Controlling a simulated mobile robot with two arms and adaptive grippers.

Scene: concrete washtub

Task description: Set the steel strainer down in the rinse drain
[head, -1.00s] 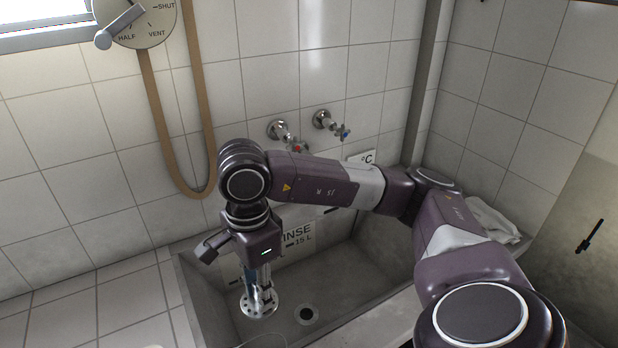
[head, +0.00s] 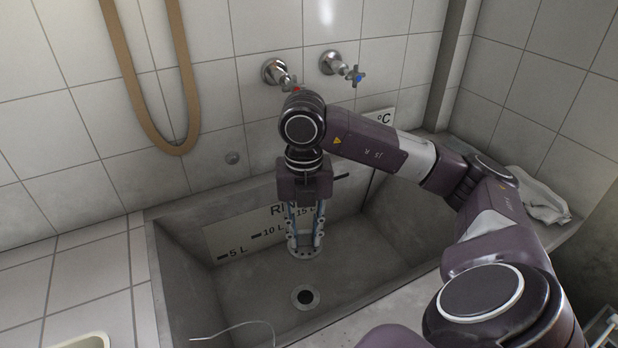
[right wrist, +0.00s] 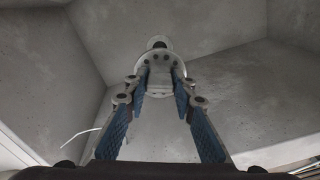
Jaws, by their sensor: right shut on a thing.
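The steel strainer (head: 304,254) is a round, pale metal disc with holes around its rim. My right gripper (head: 304,238) points down into the washtub and is shut on the strainer's middle part. In the right wrist view the strainer (right wrist: 158,60) sits between the blue-padded fingers (right wrist: 160,85), which hide part of it. The rinse drain (head: 305,297) is a dark round hole with a pale ring in the tub floor. In the head view it lies in front of the strainer, apart from it. The drain (right wrist: 159,43) also shows just beyond the strainer's rim in the wrist view. My left gripper is out of view.
The concrete tub (head: 215,315) has high walls around the gripper. A level plate (head: 235,238) is on its back wall. Two taps (head: 277,73) stick out above. A cloth (head: 540,208) lies on the right ledge. A thin wire (head: 240,325) curves at the front.

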